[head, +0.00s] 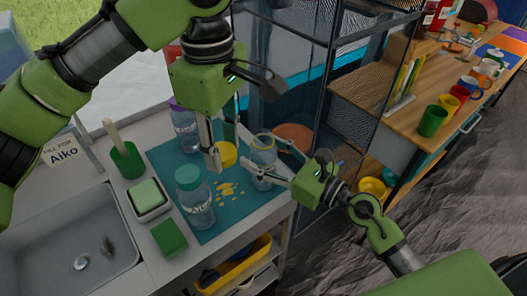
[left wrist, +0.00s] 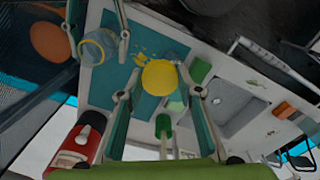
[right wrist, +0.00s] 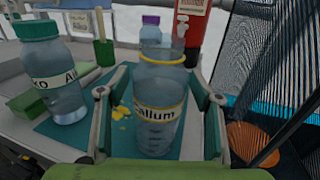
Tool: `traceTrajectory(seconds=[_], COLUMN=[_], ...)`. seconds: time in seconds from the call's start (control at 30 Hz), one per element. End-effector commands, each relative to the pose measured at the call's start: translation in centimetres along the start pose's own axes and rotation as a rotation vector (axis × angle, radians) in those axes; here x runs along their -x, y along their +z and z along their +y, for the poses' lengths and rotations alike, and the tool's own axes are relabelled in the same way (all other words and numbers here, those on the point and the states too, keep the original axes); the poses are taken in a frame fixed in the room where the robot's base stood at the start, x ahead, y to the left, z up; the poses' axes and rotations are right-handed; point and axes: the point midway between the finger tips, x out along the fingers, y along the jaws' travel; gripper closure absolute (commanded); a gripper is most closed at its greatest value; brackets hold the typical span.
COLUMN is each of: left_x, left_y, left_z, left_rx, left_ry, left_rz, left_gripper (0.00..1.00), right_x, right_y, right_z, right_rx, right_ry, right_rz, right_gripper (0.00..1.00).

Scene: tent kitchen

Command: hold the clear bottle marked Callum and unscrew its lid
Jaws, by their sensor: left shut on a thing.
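The clear bottle marked Callum (head: 263,165) stands upright on the teal mat (head: 205,230), its mouth open and bare. Its label (right wrist: 158,112) faces the right wrist view. The yellow lid (head: 228,155) is off the bottle, held by my left gripper (head: 224,148) above the mat, left of the bottle in the head view. In the left wrist view the lid (left wrist: 160,77) sits between the fingers, apart from the bottle (left wrist: 97,47). My right gripper (right wrist: 158,97) is open, one finger on each side of the bottle, with gaps showing between fingers and bottle.
A teal-lidded bottle (head: 194,200) marked Aiko and a purple-lidded bottle (head: 184,128) stand on the mat. Yellow pieces (head: 226,189) lie between them. A sponge tray (head: 149,199), green brush holder (head: 127,160) and sink (head: 75,240) are at left. A mesh-sided rack (head: 362,110) stands right.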

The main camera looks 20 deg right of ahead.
Motion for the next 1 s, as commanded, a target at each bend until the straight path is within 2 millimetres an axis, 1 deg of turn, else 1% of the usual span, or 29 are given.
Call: traceTrajectory(seconds=[0.2, 0.27, 0.7, 0.83, 1.0], left_x=[0.5, -0.2, -4.0, -5.0, -5.5], left_y=[0.0, 0.0, 0.0, 0.1, 0.1], left_z=[0.0, 0.0, 0.0, 0.0, 0.0], left_rx=[0.000, 0.000, 0.000, 0.000, 0.000], left_ry=[0.000, 0.000, 0.000, 0.000, 0.000], left_rz=[0.000, 0.000, 0.000, 0.000, 0.000], left_gripper=[0.93, 0.93, 0.93, 0.93, 0.93], right_x=[0.1, 0.8, 8.2, 10.0, 11.4], right_y=[0.6, 0.0, -0.3, -0.1, 0.1], right_z=[0.0, 0.0, 0.0, 0.1, 0.0], right_rx=[0.000, 0.000, -0.001, 0.000, -0.002], right_ry=[0.000, -0.001, -0.001, 0.000, -0.001], right_rz=[0.000, 0.003, 0.004, 0.003, 0.001], right_gripper=[0.41, 0.41, 0.41, 0.41, 0.41])
